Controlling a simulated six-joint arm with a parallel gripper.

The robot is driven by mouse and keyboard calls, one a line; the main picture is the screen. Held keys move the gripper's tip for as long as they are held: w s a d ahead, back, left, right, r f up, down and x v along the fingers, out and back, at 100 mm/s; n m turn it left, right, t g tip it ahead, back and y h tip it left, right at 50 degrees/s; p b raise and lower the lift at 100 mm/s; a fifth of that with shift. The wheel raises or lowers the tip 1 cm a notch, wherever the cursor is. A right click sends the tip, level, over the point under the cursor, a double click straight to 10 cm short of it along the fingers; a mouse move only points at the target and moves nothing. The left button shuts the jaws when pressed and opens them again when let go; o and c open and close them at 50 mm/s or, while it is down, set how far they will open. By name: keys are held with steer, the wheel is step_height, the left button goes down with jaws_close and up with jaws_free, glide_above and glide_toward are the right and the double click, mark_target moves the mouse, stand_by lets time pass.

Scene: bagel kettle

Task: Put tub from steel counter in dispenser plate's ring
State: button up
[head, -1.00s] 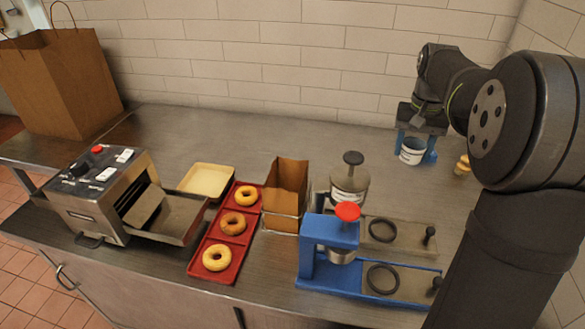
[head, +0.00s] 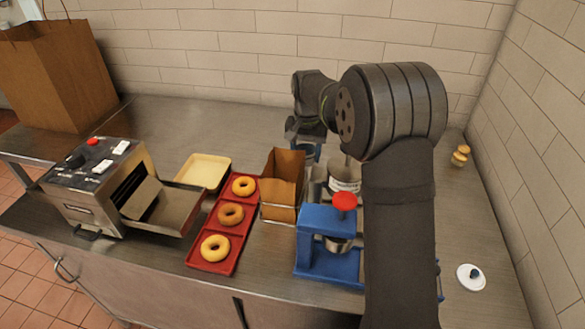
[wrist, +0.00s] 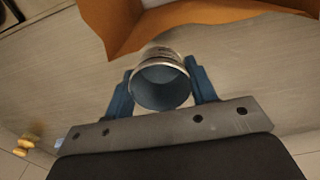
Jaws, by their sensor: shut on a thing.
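My gripper (wrist: 160,78) is shut on the tub (wrist: 161,88), a round white-rimmed cup with a blue-grey inside, with one blue finger on each side. In the head view my gripper (head: 306,143) is behind the paper bag in its rack, and the tub is mostly hidden. The blue dispenser (head: 330,245) with a red knob stands at the front. A steel dispenser with a white labelled body (head: 344,180) stands behind it. My arm hides the dispenser plates' rings.
The brown paper bag (head: 284,175) in its wire rack is close to the tub; it also fills the top of the wrist view (wrist: 200,25). A red tray (head: 239,250) holds bagels. A white lid (head: 471,284) lies at right.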

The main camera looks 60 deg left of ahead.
steer(key=shift+f, duration=2.95)
steer(key=shift+f, duration=0.15)
steer(key=o, duration=0.9)
steer(key=shift+o, duration=0.2)
steer(key=shift+o, duration=0.5)
step_height(320, 180, up, 12)
steer(key=shift+r, duration=0.15)
